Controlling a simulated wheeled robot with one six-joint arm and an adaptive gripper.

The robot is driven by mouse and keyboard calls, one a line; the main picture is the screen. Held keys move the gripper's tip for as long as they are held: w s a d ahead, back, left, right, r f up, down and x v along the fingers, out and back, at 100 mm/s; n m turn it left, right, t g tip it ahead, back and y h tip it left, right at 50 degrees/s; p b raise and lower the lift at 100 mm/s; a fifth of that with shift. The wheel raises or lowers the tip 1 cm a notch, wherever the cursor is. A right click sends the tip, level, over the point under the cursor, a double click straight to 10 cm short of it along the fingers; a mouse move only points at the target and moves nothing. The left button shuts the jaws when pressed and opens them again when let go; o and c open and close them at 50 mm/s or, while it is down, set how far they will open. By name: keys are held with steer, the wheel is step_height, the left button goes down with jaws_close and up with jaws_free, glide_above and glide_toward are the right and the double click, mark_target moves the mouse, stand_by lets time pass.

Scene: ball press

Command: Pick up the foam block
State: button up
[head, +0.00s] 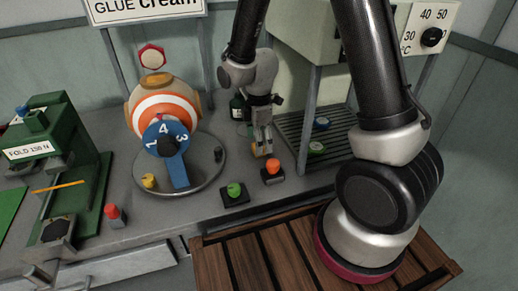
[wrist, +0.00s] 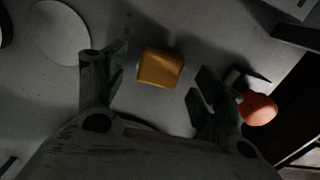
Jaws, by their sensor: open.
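The foam block (wrist: 160,68) is a small yellow-orange block on the grey bench, seen in the wrist view. It lies in the gap between the two fingers of my gripper (wrist: 153,76), which are apart, with bare bench visible on both sides of the block. In the head view my gripper (head: 262,144) points down at the bench, and a bit of the block (head: 257,152) shows at its fingertips, mostly hidden. I cannot tell the exact height of the fingers over the bench.
An orange button (head: 273,166) stands just in front of the gripper, also in the wrist view (wrist: 257,108). A green button (head: 234,189) is at the bench edge. A round dial stand (head: 198,178) is left, a slatted rack (head: 330,146) right, a dark bottle (head: 237,108) behind.

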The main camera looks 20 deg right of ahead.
step_height(320, 180, down, 3)
steer(key=shift+r, duration=0.2)
steer(key=c, duration=0.9)
step_height(320, 180, up, 10)
steer(key=shift+r, duration=0.1)
steer(key=shift+o, duration=0.7)
steer(key=shift+c, duration=1.2)
